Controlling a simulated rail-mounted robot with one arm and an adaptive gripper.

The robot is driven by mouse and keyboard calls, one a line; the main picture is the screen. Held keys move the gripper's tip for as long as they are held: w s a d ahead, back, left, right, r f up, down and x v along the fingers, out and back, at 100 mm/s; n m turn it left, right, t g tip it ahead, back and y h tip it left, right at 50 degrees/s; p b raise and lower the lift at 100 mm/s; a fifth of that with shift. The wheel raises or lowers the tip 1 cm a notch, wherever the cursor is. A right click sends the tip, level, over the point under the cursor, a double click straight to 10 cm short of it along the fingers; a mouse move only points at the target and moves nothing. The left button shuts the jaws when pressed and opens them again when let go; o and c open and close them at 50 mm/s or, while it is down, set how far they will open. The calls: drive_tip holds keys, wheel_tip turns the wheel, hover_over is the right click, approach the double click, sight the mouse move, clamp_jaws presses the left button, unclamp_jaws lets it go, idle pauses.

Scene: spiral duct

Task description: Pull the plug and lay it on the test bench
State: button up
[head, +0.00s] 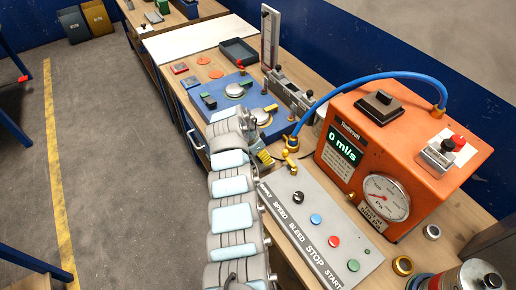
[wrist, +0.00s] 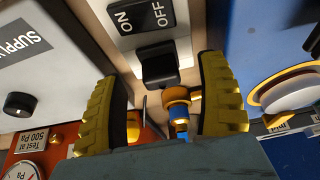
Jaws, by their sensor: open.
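My gripper (head: 265,157) is low over the bench, between the blue fixture and the grey control panel. In the wrist view its two yellow fingers (wrist: 162,72) are apart, with nothing clamped between them. A black block (wrist: 158,66), which may be the plug, sits between and beyond the fingertips, beside a dark ON/OFF plate (wrist: 145,17). I cannot tell whether the fingers touch it. My arm hides this spot in the head view. The wooden test bench (head: 460,218) runs along the blue wall.
An orange machine (head: 350,113) with a blue hose (head: 375,75) stands right of my gripper. A grey control panel (head: 318,228) lies nearer. A brass-coloured fitting (wrist: 178,95) is close to the right finger.

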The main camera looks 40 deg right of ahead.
drive_tip(key=shift+x, duration=0.9)
clamp_jaws()
drive_tip(key=shift+r, duration=0.1)
drive_tip(key=shift+r+p, duration=0.5)
drive_tip(key=shift+r, duration=1.15)
drive_tip(key=shift+r, duration=0.15)
